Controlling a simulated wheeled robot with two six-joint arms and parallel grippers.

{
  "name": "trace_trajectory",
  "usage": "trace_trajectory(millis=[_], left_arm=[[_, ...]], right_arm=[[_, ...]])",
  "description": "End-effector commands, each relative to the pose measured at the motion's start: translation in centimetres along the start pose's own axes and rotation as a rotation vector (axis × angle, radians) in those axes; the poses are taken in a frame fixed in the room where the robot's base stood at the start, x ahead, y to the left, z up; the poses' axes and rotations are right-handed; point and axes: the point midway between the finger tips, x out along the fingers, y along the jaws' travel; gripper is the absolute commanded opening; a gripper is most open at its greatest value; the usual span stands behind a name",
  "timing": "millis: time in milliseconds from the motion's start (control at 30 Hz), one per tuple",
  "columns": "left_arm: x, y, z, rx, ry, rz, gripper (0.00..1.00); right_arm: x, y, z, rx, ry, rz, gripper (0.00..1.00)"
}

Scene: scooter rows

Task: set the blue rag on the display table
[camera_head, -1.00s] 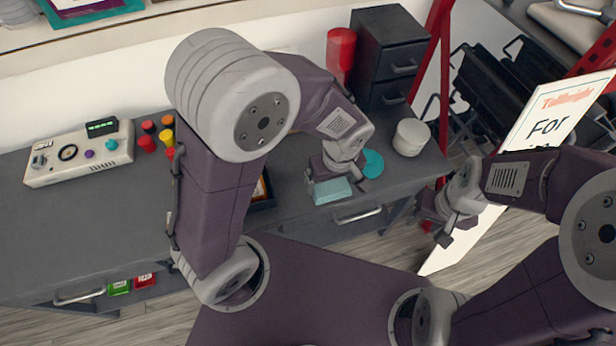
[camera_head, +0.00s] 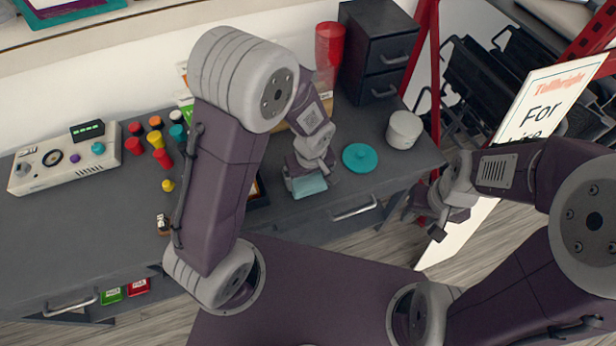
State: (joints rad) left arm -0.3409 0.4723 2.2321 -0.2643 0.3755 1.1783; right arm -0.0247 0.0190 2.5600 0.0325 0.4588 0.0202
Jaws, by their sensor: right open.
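The blue rag (camera_head: 309,187) is a small, pale blue-teal folded piece. It sits between the fingers of my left gripper (camera_head: 307,180), above the right part of the dark grey table (camera_head: 95,222). My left gripper appears shut on it, and the fingers partly hide it. I cannot tell whether the rag touches the tabletop. I cannot tell whether this table is the display table. My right gripper (camera_head: 436,219) is open and empty, off the table's right end, in front of a white sign.
A teal disc (camera_head: 360,157), a white round container (camera_head: 404,129), a red cup (camera_head: 329,50) and a dark drawer unit (camera_head: 375,55) stand close by on the right. Several coloured caps and a control box (camera_head: 65,155) are at left. The sign (camera_head: 540,115) stands at right.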

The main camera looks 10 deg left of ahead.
Motion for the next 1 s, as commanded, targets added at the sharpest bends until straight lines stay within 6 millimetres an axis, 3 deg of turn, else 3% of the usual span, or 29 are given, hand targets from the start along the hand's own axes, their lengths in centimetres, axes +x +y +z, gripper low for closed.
trace_trajectory(millis=[333, 700, 833, 1000], left_arm=[[-0.9, 0.1, -0.1, 0.000, 0.002, 0.001, 1.00], [-9.8, 0.1, -0.1, 0.000, 0.004, 0.004, 1.00], [-11.6, 0.1, -0.1, 0.001, 0.002, 0.001, 1.00], [-12.2, 0.0, 0.0, 0.001, 0.002, 0.000, 1.00]], right_arm=[[-0.4, 0.0, 0.0, 0.000, 0.000, 0.000, 0.43], [-3.0, -0.1, -0.3, 0.000, 0.000, 0.000, 0.43], [-3.3, -0.1, -0.3, 0.000, 0.000, 0.000, 0.43], [-3.3, -0.1, -0.3, 0.000, 0.000, 0.000, 0.43]])
